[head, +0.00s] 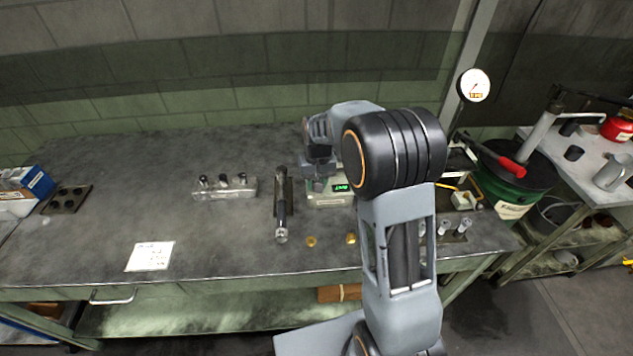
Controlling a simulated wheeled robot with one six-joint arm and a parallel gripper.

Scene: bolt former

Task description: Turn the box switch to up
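A small pale green box (325,200) with a lit green display (342,188) stands on the workbench, near the middle of the head view. My gripper (318,172) is over the box, at its left part, pointing down. My arm and gripper cover much of the box, and I cannot make out its switch or which way it is set. I cannot tell whether the gripper touches the box. The fingers are small and dark here, so their opening is unclear.
A dark cylindrical tool (281,212) lies just left of the box. A metal block with pegs (224,188) is farther left. Brass pieces (311,241) lie in front. A white paper (150,256) lies on the left bench. A red-handled lever (507,163) stands right.

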